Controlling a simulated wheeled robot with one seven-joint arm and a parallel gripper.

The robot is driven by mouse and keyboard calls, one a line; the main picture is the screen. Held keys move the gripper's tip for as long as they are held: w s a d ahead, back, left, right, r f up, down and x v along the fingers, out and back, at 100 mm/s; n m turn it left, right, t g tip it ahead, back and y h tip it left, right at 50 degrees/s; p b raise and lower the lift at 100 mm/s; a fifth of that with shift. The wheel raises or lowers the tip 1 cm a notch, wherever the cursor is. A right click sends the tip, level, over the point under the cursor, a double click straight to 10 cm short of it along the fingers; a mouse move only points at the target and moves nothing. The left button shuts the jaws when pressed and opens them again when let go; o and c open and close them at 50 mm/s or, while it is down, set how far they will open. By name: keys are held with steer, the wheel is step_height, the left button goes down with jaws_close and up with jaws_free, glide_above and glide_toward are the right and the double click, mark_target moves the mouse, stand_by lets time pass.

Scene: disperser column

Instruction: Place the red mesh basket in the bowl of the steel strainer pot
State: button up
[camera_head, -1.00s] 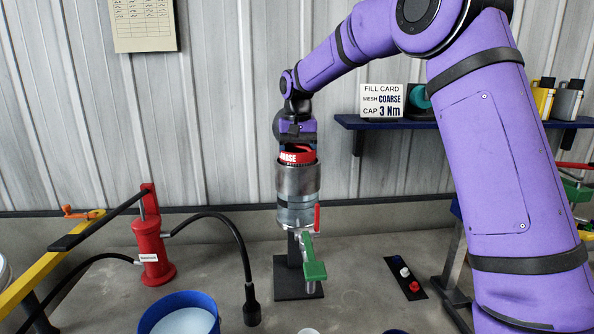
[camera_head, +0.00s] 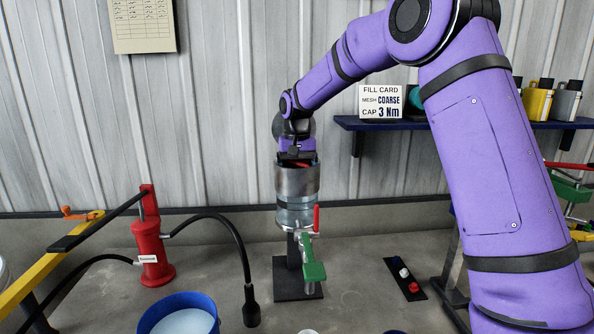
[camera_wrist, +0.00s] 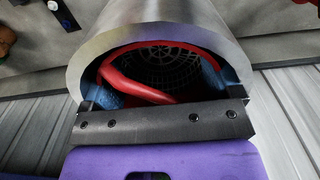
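The steel strainer pot (camera_head: 297,182) stands upright on a black stand, its mouth facing up. The red mesh basket (camera_head: 303,164) is inside the pot's mouth, with only a bit of red showing at the rim. In the wrist view, its red rim or handle (camera_wrist: 118,77) curves inside the pot wall (camera_wrist: 160,30), above dark mesh. My gripper (camera_wrist: 162,84) reaches down into the mouth. Its blue fingertips are spread wide, near opposite sides of the wall, with red parts between and beside them. It looks open; exact finger contact is unclear. The basket's lower part is hidden by the pot.
A green-handled valve (camera_head: 312,262) and a red lever (camera_head: 316,218) stick out below the pot. A red pump (camera_head: 152,250) with a black hose stands left. A blue tub (camera_head: 180,300) is at the front. A shelf (camera_head: 385,123) holds the fill card (camera_head: 381,101).

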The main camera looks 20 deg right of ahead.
step_height(320, 180, up, 11)
steer(key=shift+r, duration=0.2)
steer(key=s+d+r+n+t, duration=0.1)
steer(key=s+d+r, duration=0.15)
steer(key=s, duration=0.85)
steer(key=s+d+r+t, duration=0.2)
steer(key=s+r, duration=0.2)
steer(key=s, duration=0.7)
steer(key=s+d+f+t, duration=0.1)
steer(key=s+f, duration=0.3)
steer(key=s, duration=0.6)
steer(key=s+d+f+n+t, duration=0.1)
steer(key=s+f, duration=0.3)
steer(key=s, duration=0.7)
steer(key=shift+d+f, duration=0.2)
steer(key=shift+f, duration=0.15)
